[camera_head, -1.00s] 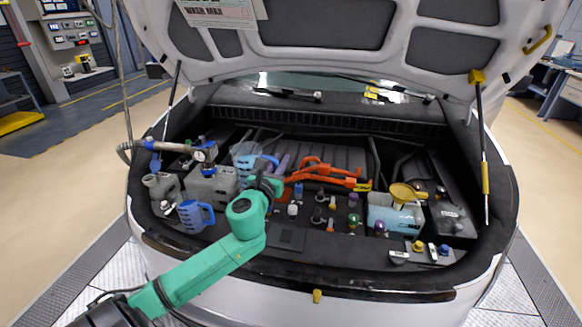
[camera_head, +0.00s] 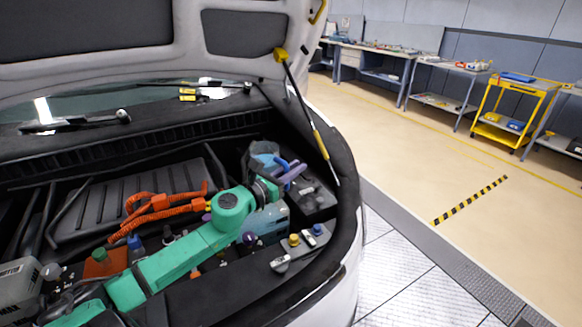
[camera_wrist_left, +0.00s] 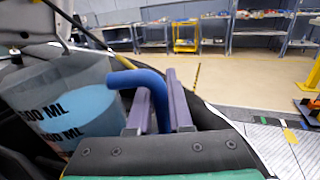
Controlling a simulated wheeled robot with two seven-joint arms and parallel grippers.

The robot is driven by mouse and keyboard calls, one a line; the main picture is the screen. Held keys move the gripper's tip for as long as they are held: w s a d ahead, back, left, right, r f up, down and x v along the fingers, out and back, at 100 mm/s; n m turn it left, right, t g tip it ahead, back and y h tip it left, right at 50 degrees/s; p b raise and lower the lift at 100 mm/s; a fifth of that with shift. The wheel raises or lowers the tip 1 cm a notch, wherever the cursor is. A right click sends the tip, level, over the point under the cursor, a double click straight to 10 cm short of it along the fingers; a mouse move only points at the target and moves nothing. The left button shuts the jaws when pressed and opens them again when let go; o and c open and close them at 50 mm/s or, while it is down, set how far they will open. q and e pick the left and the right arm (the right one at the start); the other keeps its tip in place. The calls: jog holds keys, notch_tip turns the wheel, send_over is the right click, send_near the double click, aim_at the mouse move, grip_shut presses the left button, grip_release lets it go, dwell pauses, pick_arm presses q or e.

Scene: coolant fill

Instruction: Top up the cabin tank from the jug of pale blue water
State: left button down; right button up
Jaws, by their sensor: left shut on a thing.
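My left gripper (camera_head: 292,173) is shut on the blue handle of the clear jug (camera_head: 264,153), at the right side of the engine bay. In the left wrist view the jug (camera_wrist_left: 62,98) stands left of the purple fingers (camera_wrist_left: 160,108), with ML marks and pale blue water inside. The blue handle (camera_wrist_left: 150,85) lies between the fingers. The jug looks near upright. A pale blue tank (camera_head: 270,222) sits below the jug and gripper, partly covered by my arm. Its funnel is hidden. No label shows which tank is the cabin one. My right gripper is out of view.
Orange cables (camera_head: 155,208) lie left of my arm. A hood strut (camera_head: 305,110) rises at the right. A yellow cap (camera_head: 293,240) and a blue cap (camera_head: 317,229) are on the front ledge. A yellow cart (camera_head: 508,112) stands far off. Floor at the right is clear.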

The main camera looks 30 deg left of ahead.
pick_arm(q)
jog(key=shift+s+d+r+n+p, duration=0.2)
jog(key=shift+d+r+n+p, duration=0.1)
jog(key=shift+r+n+p, duration=0.3)
jog(key=n+p, duration=0.1)
jog(key=r+n+p, duration=0.1)
jog(key=n+p, duration=0.1)
jog(key=n, duration=0.1)
jog(key=shift+d+r, duration=0.15)
jog(key=shift+r, duration=0.1)
jog(key=shift+s+r, duration=0.1)
jog(key=shift+r+n+p, duration=0.25)
jog(key=shift+n+p, duration=0.25)
jog(key=shift+p, duration=0.15)
jog(key=shift+r, duration=0.1)
